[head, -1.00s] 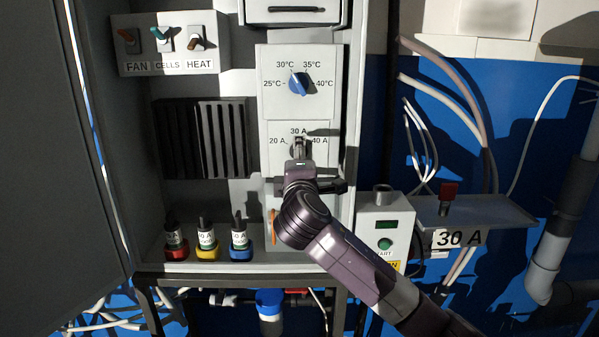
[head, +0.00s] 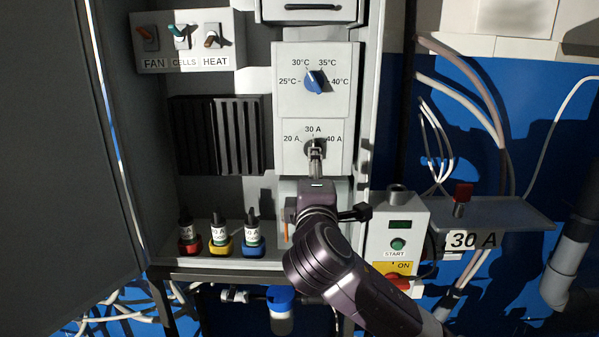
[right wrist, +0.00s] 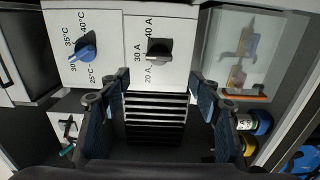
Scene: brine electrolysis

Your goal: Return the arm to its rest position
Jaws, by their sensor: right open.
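My right gripper (head: 316,172) reaches in from the lower right and stands in front of the lower part of the control panel, just below the current dial (head: 315,147). In the right wrist view my right gripper (right wrist: 160,86) is open and empty, its fingers apart, with the dark current dial (right wrist: 158,48) beyond the fingertips and clear of them. The dial has marks 20 A, 30 A and 40 A; I cannot tell its exact setting. My left gripper is not in view.
A blue temperature dial (head: 314,81) sits above. Switches marked FAN, CELLS and HEAT (head: 182,40) are at upper left. Several coloured-base bottles (head: 220,240) stand on the cabinet ledge. A START box (head: 398,235) and a shelf marked 30 A (head: 500,213) are at right.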

